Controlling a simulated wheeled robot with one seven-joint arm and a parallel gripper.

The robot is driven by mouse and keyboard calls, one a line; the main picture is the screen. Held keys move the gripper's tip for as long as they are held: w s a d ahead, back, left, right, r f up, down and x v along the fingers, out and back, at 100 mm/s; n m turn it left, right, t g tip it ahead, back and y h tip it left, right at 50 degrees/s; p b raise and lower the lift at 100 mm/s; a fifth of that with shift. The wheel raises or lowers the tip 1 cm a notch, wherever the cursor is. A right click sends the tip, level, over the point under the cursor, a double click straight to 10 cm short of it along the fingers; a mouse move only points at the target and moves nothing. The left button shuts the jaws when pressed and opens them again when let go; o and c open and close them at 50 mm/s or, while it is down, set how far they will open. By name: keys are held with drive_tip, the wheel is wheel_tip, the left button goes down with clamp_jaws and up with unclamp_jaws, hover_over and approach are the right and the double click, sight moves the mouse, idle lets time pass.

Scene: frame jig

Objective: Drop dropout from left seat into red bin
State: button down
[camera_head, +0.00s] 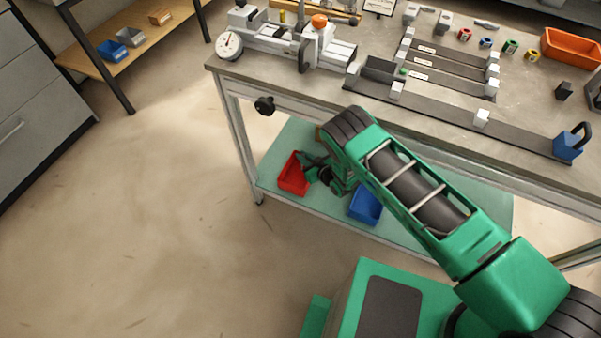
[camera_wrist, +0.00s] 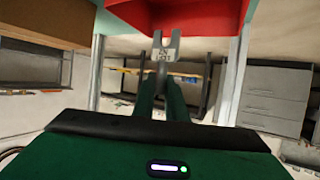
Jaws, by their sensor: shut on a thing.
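My gripper (camera_head: 316,168) is low by the right side of the red bin (camera_head: 291,180), on the lower shelf under the workbench. In the wrist view my gripper (camera_wrist: 165,82) is shut on a small light grey forked piece with dark lettering, the dropout (camera_wrist: 164,55). The red bin (camera_wrist: 190,25) fills the top of that view, just beyond the dropout. The dropout looks apart from the bin, but the exact gap is unclear. In the head view my arm and gripper hide the dropout. I cannot tell which part of the jig is the left seat.
A blue bin (camera_head: 366,205) stands right of the red bin on the green lower shelf (camera_head: 395,232). The workbench top (camera_head: 345,92) is above, with a hand knob (camera_head: 265,105) jutting from its front. The floor at left is clear.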

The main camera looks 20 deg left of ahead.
drive_tip(key=shift+s+a+f, duration=0.1)
drive_tip(key=shift+f, duration=2.75)
drive_tip(key=c, duration=1.7)
unclamp_jaws()
drive_tip(key=v, duration=1)
drive_tip(key=shift+s+d+r, duration=0.1)
drive_tip(key=shift+s+d, duration=0.15)
drive_tip(key=shift+d, duration=0.05)
